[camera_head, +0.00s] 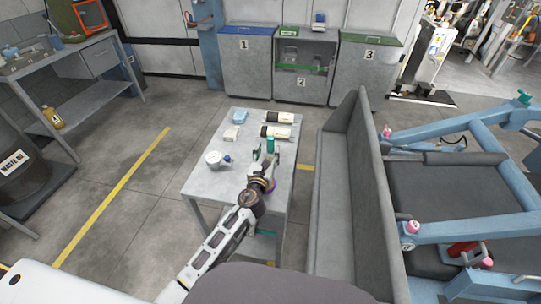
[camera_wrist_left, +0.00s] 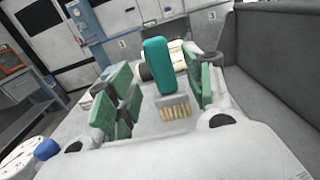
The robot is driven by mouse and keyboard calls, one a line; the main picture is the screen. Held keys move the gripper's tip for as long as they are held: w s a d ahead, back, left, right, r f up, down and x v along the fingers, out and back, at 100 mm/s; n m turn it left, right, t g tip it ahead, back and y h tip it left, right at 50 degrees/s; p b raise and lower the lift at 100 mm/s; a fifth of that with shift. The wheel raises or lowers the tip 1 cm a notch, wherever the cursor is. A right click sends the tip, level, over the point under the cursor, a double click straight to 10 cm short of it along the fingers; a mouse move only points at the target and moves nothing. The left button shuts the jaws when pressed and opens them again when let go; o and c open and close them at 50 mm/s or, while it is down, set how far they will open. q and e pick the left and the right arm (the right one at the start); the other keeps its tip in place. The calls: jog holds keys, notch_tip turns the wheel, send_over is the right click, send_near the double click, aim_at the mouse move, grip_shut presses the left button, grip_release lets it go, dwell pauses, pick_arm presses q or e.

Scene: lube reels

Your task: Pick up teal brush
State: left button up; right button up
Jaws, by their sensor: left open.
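The teal brush (camera_wrist_left: 157,65) stands ahead of my left gripper in the left wrist view, its teal handle up and its pale bristles at the bottom. In the head view the brush (camera_head: 270,146) is at the right part of the grey table (camera_head: 208,181). My left gripper (camera_head: 265,160) is open, and in the wrist view its green-padded fingers (camera_wrist_left: 158,90) are on either side of the brush, with gaps visible. I cannot tell how deep the brush sits between them. My right gripper is not in view.
On the table are two white-and-black cylinders (camera_head: 277,118), a blue item (camera_head: 240,117), a small pale box (camera_head: 231,133) and a round white item with a blue part (camera_head: 214,157). A tall grey panel (camera_head: 365,170) stands right of the table. Numbered bins (camera_head: 247,70) stand behind.

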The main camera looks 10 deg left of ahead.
aim_at(270, 145)
pick_arm(q)
jog(key=shift+w+r, duration=0.1)
jog(key=shift+w, duration=2.5)
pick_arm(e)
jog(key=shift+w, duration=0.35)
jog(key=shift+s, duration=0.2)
pick_arm(q)
jog(key=c, duration=1.1)
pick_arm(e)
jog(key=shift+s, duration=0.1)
pick_arm(q)
jog(key=shift+r, duration=0.1)
